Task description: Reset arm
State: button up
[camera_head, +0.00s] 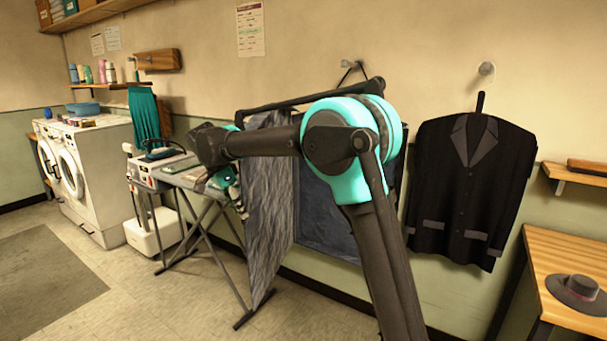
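My arm crosses the middle of the view, with a teal elbow joint and dark links. It reaches left to my gripper (229,190), which hangs over the right end of the ironing board (196,179).
A dark panel (325,215) hangs behind my arm, partly hidden. A black jacket (472,185) hangs on the wall at right. A wooden table (560,255) with a grey hat (577,292) stands at lower right. White washing machines (95,170) stand at left. The left floor is clear.

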jog(key=s+d+f+n+y, duration=0.1)
jog(key=s+d+f+n, duration=0.15)
jog(key=d, duration=0.55)
jog(key=s+d+f+n, duration=0.1)
jog(key=s+d+f, duration=0.15)
jog(key=d, duration=0.65)
jog(key=s+d+f+n+y, duration=0.1)
jog(key=s+d+f+n, duration=0.15)
jog(key=d, duration=0.55)
jog(key=s+d+f+n+t, duration=0.1)
jog(key=s+d+f+n, duration=0.1)
jog(key=s+d+f, duration=0.4)
jog(key=s+d+f+n+t+y, duration=0.1)
jog(key=s+d+f+n, duration=0.1)
jog(key=s+d+f, duration=0.4)
jog(key=s+d, duration=0.2)
jog(key=s, duration=0.3)
jog(key=shift+s+d+f, duration=0.15)
jog(key=shift+s+f, duration=0.1)
